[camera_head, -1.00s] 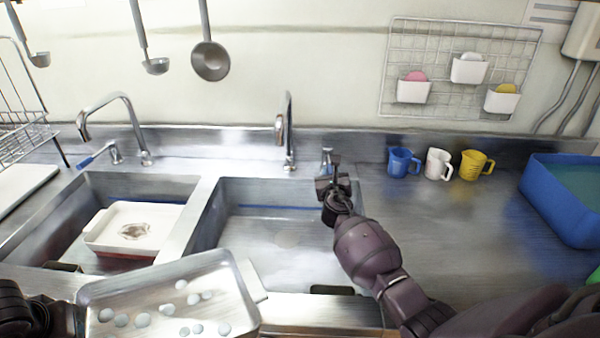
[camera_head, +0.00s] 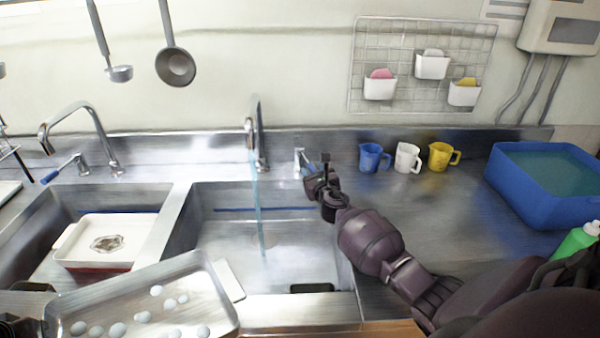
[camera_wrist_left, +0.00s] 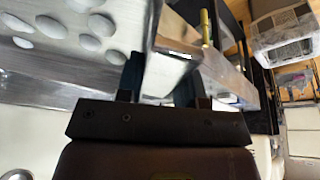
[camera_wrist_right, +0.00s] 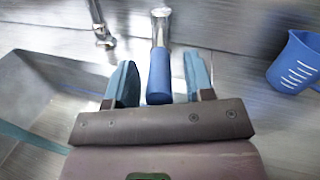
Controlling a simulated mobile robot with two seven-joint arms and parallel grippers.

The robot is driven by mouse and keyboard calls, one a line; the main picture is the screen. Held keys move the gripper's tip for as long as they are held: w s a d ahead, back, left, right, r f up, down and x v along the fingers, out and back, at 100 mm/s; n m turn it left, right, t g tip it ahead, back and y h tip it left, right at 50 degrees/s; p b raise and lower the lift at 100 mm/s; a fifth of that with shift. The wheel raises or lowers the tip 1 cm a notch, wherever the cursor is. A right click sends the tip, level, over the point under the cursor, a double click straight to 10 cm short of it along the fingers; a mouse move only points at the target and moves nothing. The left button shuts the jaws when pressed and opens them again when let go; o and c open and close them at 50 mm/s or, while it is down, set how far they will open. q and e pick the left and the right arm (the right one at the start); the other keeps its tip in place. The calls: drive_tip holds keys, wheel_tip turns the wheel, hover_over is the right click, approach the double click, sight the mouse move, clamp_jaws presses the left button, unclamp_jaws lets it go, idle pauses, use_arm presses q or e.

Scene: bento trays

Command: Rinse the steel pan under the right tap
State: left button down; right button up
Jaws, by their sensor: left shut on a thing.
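The steel pan (camera_head: 110,300) is at the lower left of the head view, tilted, with several white spots on its inside. My left gripper (camera_wrist_left: 160,80) is shut on the pan's edge and holds it in front of the sinks. The right tap (camera_head: 254,130) runs; a stream of water (camera_head: 257,200) falls into the right sink (camera_head: 310,255). The pan is apart from the stream, to its lower left. My right gripper (camera_head: 322,178) is at the right tap's lever. In the right wrist view its fingers are open on either side of the blue lever handle (camera_wrist_right: 158,75).
The left sink (camera_head: 30,220) holds a white tray (camera_head: 95,262). Blue (camera_head: 372,158), white (camera_head: 407,158) and yellow (camera_head: 441,156) cups stand right of the lever. A blue tub (camera_head: 535,190) and green bottle (camera_head: 577,240) are at far right. Ladles hang above.

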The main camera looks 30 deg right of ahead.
use_arm(q)
drive_tip(key=shift+r, duration=0.1)
use_arm(e)
drive_tip(key=shift+s, duration=0.1)
use_arm(q)
drive_tip(key=shift+r, duration=0.3)
use_arm(e)
drive_tip(key=shift+s+a, duration=0.2)
drive_tip(key=shift+s, duration=0.4)
use_arm(q)
wheel_tip(320, 180, up, 2)
drive_tip(key=shift+r+p, duration=0.2)
drive_tip(key=shift+p, duration=0.9)
drive_tip(key=shift+r, duration=0.1)
use_arm(e)
drive_tip(key=v, duration=1)
drive_tip(key=shift+s, duration=0.25)
drive_tip(key=shift+a, duration=0.15)
